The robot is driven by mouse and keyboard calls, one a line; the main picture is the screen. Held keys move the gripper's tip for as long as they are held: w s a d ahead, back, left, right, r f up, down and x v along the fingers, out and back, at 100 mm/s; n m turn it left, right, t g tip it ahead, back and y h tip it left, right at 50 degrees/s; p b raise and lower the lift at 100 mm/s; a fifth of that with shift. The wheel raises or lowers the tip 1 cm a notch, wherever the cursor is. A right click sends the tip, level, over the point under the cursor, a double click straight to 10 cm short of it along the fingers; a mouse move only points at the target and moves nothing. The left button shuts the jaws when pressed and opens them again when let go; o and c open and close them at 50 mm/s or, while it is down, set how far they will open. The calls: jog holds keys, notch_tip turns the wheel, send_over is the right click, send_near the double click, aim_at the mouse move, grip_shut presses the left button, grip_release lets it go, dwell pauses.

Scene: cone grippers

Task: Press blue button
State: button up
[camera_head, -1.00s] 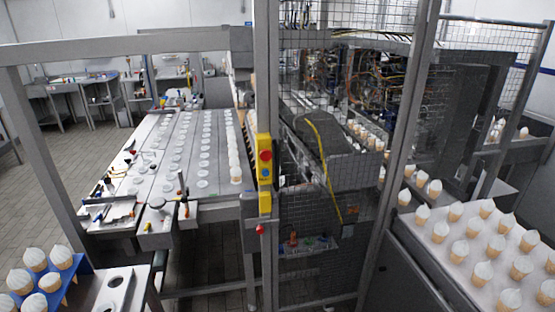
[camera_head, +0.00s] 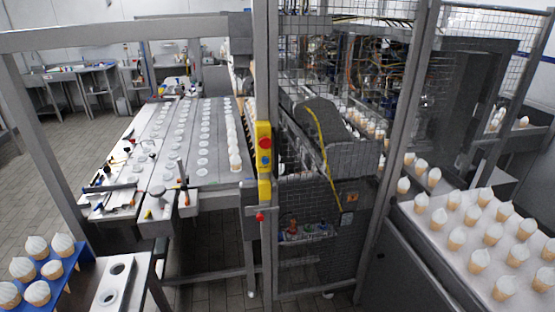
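A yellow control box (camera_head: 263,132) is fixed to the grey upright post near the middle of the view. A red round button (camera_head: 265,143) shows on its face. My gripper and arm are not in view.
Wire mesh guards (camera_head: 312,240) and grey posts fence the machine right of the control box. A conveyor table (camera_head: 175,140) with white lids is at left. A tray of cones (camera_head: 440,235) is at right, and a blue cone rack (camera_head: 72,265) at lower left. Tiled floor shows at far left.

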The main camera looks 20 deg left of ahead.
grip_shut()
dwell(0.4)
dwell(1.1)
